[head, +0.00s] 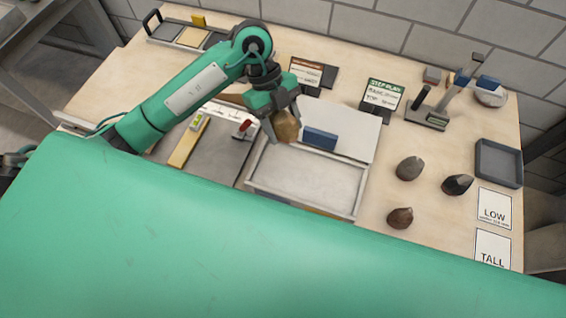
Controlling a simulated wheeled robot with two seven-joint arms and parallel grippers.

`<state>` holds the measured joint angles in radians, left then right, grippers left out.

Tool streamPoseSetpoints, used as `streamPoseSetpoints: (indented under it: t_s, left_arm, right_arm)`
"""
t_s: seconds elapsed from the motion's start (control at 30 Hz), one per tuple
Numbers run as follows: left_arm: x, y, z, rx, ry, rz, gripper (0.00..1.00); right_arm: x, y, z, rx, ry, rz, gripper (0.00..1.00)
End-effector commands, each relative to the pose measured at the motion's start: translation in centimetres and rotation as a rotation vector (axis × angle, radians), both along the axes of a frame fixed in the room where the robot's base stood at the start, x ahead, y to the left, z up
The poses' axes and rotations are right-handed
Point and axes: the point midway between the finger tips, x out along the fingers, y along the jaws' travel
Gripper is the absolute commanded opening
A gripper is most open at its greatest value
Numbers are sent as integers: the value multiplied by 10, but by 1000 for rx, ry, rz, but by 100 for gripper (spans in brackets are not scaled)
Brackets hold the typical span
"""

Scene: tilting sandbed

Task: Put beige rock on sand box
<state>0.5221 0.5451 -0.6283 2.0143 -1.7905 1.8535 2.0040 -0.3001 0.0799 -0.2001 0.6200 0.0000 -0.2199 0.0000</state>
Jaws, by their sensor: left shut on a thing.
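My left gripper (277,114) is shut on the beige rock (286,126), a brownish-tan lump held between its fingers. In the head view the gripper and rock appear over the upper left corner of the sand box (362,187), a shallow light-framed tray of pale sand. The rock looks raised above the bench, but its exact height is hard to tell. A blue block (320,138) stands at the box's back edge, just right of the rock. My right gripper is not in view.
A grey rock (409,168), a dark rock (457,185) and a brown rock (400,218) lie right of the box. An empty dark tray (498,163) and LOW (494,208) and TALL (492,250) cards are far right. Sign stands (382,97) line the back.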

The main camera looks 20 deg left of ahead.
Motion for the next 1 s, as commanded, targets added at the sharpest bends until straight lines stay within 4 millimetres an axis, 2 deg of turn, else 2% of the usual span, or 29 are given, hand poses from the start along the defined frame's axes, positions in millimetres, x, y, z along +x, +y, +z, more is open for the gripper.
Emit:
streamPoseSetpoints:
  t_s: [0.5, 1.0]
  left_arm:
    - [-2, 0, -125, 1, 5, -2, 15]
    - [-1, -1, -183, 1, 2, -2, 15]
  right_arm:
    - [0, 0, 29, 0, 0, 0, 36]
    - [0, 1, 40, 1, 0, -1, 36]
